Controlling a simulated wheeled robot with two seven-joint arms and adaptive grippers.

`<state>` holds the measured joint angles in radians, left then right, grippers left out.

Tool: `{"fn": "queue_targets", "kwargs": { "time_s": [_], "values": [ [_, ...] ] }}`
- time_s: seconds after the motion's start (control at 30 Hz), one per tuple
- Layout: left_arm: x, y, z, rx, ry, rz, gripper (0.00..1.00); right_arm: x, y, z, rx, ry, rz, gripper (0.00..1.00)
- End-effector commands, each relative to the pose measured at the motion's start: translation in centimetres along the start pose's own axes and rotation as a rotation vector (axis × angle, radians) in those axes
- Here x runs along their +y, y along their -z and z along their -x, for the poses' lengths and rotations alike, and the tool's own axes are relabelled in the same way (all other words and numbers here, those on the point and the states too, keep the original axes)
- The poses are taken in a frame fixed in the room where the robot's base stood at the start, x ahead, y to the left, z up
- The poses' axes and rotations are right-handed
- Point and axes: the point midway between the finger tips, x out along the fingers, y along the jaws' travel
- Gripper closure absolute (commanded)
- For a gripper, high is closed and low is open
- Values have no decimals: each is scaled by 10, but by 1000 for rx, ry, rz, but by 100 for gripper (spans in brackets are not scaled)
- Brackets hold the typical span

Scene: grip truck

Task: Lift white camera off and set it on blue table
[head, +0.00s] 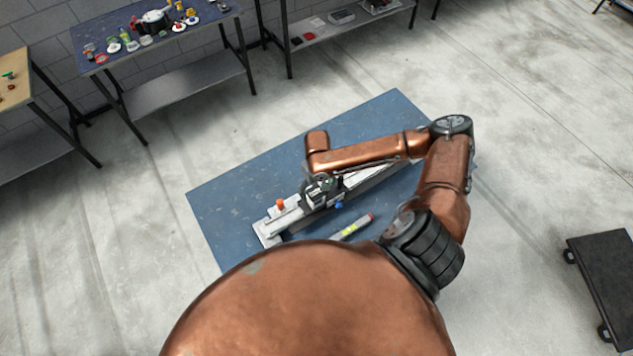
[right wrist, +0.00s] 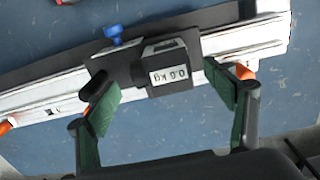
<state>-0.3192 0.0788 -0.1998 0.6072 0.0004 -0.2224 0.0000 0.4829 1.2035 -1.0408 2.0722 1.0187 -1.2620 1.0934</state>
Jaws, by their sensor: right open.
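A white slider rail (head: 285,222) lies diagonally on the blue table (head: 230,190), with a black carriage on it. In the right wrist view, a dark grey block (right wrist: 168,52) with a white label reading "0.6 kg" sits on the carriage of the rail (right wrist: 250,42). I see no clearly white camera; this block is the only boxy thing on the carriage. My right gripper (head: 320,188) is over the carriage. In the right wrist view, its green-padded fingers (right wrist: 162,88) are open, one on each side of the block, with gaps visible. My left gripper is not in view.
A grey level (head: 352,228) with a yellow-green vial lies beside the rail. A blue knob (right wrist: 114,33) sticks out from the carriage. A cluttered blue workbench (head: 100,40) stands at the back left. A dark cart (head: 608,275) stands at right. The table's left part is clear.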

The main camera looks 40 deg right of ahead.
Motion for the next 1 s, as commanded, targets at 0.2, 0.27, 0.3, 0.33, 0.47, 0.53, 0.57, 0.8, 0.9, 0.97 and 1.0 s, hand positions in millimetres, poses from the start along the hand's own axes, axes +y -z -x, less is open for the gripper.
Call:
{"fn": "queue_targets", "kwargs": {
  "time_s": [0.2, 0.27, 0.3, 0.33, 0.47, 0.53, 0.57, 0.8, 0.9, 0.97, 1.0],
  "values": [
    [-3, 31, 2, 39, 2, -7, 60, -1, 1, -20, 0, 1, 2, 24],
    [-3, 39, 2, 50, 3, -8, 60, -1, 1, -23, 1, 0, 2, 24],
    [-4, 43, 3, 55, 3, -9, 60, -1, 1, -24, 2, 0, 2, 24],
    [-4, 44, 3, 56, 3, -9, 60, -1, 1, -24, 2, 0, 2, 24],
    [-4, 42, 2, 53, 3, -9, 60, -1, 1, -24, 2, 0, 3, 24],
    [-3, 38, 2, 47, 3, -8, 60, -1, 1, -24, 2, 0, 3, 24],
    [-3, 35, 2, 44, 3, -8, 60, -1, 1, -24, 2, 0, 3, 26],
    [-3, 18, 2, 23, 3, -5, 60, -1, 1, -24, 2, 0, 3, 42],
    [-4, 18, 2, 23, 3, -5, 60, -1, 1, -24, 2, 0, 3, 49],
    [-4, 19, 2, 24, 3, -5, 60, -1, 1, -24, 2, 0, 3, 53],
    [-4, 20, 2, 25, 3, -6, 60, -1, 1, -24, 2, 0, 3, 56]
  ]
}}
